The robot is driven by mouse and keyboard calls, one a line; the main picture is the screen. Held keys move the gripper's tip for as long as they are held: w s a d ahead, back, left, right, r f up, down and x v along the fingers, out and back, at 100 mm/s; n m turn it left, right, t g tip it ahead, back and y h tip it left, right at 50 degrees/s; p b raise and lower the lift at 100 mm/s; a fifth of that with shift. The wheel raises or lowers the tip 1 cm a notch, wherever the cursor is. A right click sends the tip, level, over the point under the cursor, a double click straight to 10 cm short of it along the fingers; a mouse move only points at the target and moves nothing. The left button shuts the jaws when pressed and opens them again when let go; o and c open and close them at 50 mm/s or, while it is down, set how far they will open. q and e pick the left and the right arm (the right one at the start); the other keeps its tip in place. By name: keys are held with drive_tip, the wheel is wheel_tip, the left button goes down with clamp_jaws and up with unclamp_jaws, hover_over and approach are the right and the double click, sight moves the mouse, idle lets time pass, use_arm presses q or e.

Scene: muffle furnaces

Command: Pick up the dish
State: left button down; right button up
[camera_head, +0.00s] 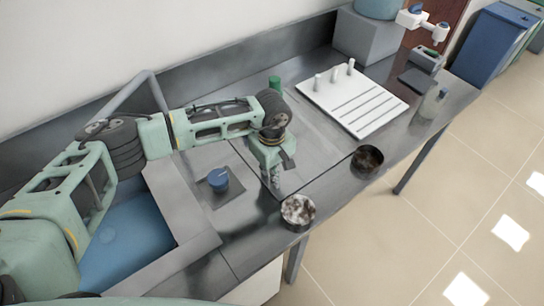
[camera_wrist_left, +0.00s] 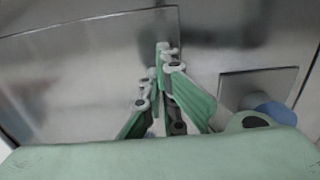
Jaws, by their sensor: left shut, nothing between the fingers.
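Two round dishes stand near the front edge of the steel bench. One dish (camera_head: 298,212) has mottled white and brown contents. The other dish (camera_head: 367,159) is dark brown and sits farther right. I cannot tell which one the task means. My left gripper (camera_head: 275,187) points down over the bench, just behind and left of the mottled dish and apart from it. In the left wrist view the left gripper (camera_wrist_left: 165,47) has its fingers together with nothing between them, and no dish shows there. My right gripper is not in view.
A blue round item (camera_head: 218,180) stands on a grey plate left of the gripper, beside the blue sink basin (camera_head: 125,243). A white slotted board (camera_head: 352,103) and a green cylinder (camera_head: 275,83) stand behind. A clear container (camera_head: 432,103) is at right. Bare bench lies between the dishes.

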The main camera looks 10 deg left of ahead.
sight(280, 189)
use_arm(q)
drive_tip(key=s+d+p, duration=0.2)
drive_tip(key=shift+s+d+r, duration=0.15)
drive_tip(key=shift+s+d, duration=0.05)
drive_tip(key=shift+s, duration=0.1)
drive_tip(key=shift+s+d, duration=0.15)
drive_tip(key=s+d, duration=0.1)
drive_tip(key=s+d+b, duration=0.1)
drive_tip(key=d, duration=0.1)
drive_tip(key=shift+s+f, duration=0.2)
drive_tip(key=shift+s, duration=0.1)
drive_tip(key=shift+s+r, duration=0.1)
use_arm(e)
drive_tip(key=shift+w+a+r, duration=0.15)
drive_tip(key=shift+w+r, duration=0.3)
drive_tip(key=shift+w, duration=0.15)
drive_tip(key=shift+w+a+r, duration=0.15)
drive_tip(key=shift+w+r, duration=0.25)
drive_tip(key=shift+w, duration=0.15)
